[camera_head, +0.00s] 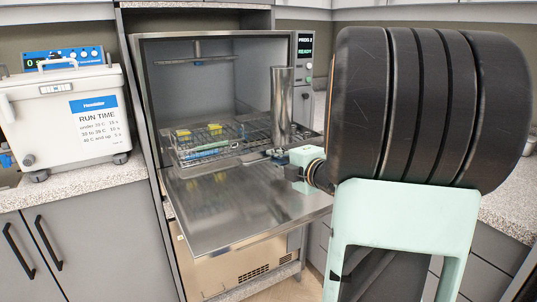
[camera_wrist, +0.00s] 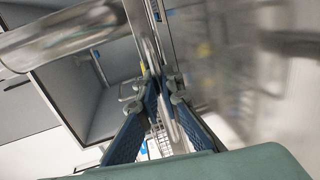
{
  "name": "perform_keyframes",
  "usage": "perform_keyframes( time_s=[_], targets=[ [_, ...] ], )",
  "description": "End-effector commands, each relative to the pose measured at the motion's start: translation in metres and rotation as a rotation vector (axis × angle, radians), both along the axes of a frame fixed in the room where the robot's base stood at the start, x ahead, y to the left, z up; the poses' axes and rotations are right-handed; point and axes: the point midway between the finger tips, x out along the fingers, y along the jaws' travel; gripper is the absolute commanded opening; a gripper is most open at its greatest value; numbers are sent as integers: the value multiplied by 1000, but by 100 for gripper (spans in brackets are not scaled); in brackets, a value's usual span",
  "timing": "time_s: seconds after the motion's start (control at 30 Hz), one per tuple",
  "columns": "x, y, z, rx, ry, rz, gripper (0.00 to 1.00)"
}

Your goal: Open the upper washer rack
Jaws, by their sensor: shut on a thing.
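The washer (camera_head: 215,85) stands open, its steel door (camera_head: 235,205) folded down flat at the front. A wire rack (camera_head: 258,130) sits at the chamber mouth, low above the door. A clear basket (camera_head: 205,146) with yellow-topped items and a blue item stands on its left. My gripper (camera_head: 276,154) is at the rack's front right edge. In the wrist view, the blue-padded fingers of my gripper (camera_wrist: 165,88) close on a thin metal bar (camera_wrist: 147,45), which seems to be the rack's front rail.
An upright steel cylinder (camera_head: 283,100) stands at the rack's right. A steel spray arm (camera_head: 195,60) hangs under the chamber roof. A white bath unit (camera_head: 65,115) sits on the left counter (camera_head: 80,180). The control panel (camera_head: 305,55) is at the right.

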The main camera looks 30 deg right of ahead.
Motion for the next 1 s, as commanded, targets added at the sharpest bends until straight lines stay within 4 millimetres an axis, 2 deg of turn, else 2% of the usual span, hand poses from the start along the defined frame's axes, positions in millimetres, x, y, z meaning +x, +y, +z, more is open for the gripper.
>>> perform_keyframes(
  time_s=[0.1,0.3,0.7,0.73,0.87,1.0],
  targets=[
    [-10,-1,0,-1,0,-1,0],
    [-19,-1,0,0,0,-2,0],
    [-20,-1,0,0,0,-1,0],
    [-20,-1,0,0,0,-1,7],
    [-20,-1,0,0,0,-1,21],
    [-20,-1,0,0,0,-1,24]
  ],
)
